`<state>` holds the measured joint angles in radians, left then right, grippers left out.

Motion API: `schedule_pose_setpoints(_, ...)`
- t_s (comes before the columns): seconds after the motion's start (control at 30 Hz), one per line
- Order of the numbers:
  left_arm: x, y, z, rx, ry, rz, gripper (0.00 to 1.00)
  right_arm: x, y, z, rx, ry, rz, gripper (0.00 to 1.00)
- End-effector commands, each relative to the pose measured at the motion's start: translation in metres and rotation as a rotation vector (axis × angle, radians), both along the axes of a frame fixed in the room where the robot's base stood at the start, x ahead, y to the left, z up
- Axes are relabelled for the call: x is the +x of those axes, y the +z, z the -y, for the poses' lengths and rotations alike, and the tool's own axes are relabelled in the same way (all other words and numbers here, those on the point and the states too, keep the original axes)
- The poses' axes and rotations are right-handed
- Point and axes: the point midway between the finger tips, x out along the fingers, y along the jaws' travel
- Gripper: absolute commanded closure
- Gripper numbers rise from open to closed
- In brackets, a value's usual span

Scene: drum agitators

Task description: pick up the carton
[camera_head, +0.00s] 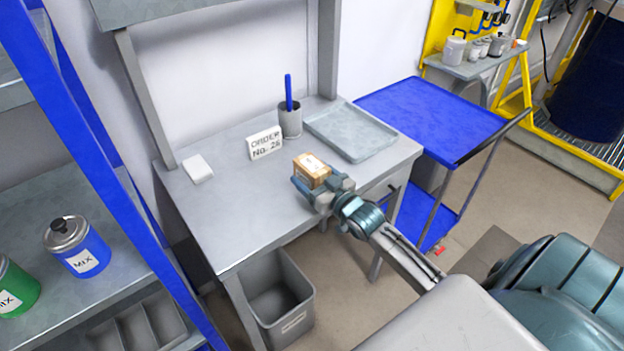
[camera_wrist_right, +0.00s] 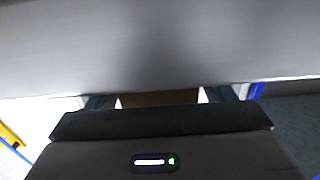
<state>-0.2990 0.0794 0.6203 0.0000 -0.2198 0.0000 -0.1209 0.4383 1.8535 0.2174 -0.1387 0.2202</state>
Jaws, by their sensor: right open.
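The carton (camera_head: 311,168) is a small brown box with a paler strip on top. It sits on the grey desk, near its front edge. My right gripper (camera_head: 318,187) is at the carton, coming from the front right, and hides its lower near part. In the right wrist view the carton (camera_wrist_right: 158,98) is a brown strip between the two spread fingers (camera_wrist_right: 162,97). The gripper is open; I cannot tell whether either finger touches the carton. My left gripper is not in view.
The grey desk (camera_head: 235,215) also holds an order sign (camera_head: 265,143), a pen cup (camera_head: 290,121), a shallow tray (camera_head: 350,131) and a white block (camera_head: 198,168). A blue cart (camera_head: 430,115) stands right. A shelf with cans (camera_head: 77,246) stands left; a bin (camera_head: 278,300) is below.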

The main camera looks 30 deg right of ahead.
Motion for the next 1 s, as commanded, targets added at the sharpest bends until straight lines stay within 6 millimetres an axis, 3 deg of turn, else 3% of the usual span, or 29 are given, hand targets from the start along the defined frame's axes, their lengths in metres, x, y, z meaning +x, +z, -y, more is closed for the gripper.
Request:
schedule_pose_setpoints(0.13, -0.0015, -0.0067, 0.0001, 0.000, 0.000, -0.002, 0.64, 0.0101, -0.0004, -0.0014, 0.001, 0.001, 0.002, 0.25)
schedule_pose_setpoints(0.4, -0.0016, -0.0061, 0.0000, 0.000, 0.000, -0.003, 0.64, 0.0114, 0.0006, -0.0016, 0.000, 0.002, 0.000, 0.25)
schedule_pose_setpoints(0.7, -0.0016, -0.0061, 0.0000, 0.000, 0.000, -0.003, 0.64, 0.0113, 0.0010, -0.0016, -0.001, 0.002, 0.001, 0.77)
schedule_pose_setpoints(1.0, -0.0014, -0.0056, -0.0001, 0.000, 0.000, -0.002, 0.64, 0.0113, 0.0036, -0.0015, -0.002, 0.002, 0.001, 0.77)
